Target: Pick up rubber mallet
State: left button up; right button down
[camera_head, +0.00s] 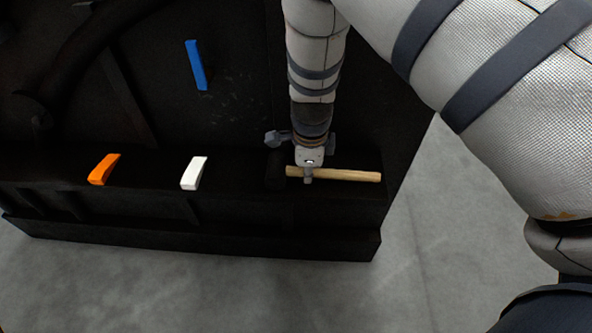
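The rubber mallet lies on its side on a dark ledge, with its pale wooden handle (345,175) pointing right. Its black head (275,170) is at the left end and is hard to make out against the dark ledge. My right gripper (308,174) points down at the handle, close to the head. One grey fingertip shows in front of the handle; the other finger is hidden. I cannot tell whether the fingers are closed on the handle. My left gripper is not in view.
An orange piece (104,169) and a white piece (194,173) lie on the dark ledge (240,190) left of the mallet. A blue piece (196,65) is farther back on the black structure. Grey floor (440,260) is clear in front and to the right.

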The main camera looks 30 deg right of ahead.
dwell(0.3)
jog(key=shift+r, duration=0.35)
notch_tip(320, 180, up, 3)
jog(key=shift+a+r+p, duration=0.1)
jog(key=shift+r+p, duration=0.1)
jog(key=shift+p, duration=0.1)
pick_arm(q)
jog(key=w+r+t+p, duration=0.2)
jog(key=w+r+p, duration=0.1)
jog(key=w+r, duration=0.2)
pick_arm(e)
jog(key=s+a+r, duration=0.6)
jog(key=s+r, duration=0.3)
jog(key=s, duration=0.3)
jog(key=shift+s+a, duration=0.15)
jog(key=shift+a, duration=0.2)
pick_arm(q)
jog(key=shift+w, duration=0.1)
pick_arm(e)
jog(key=shift+f, duration=0.1)
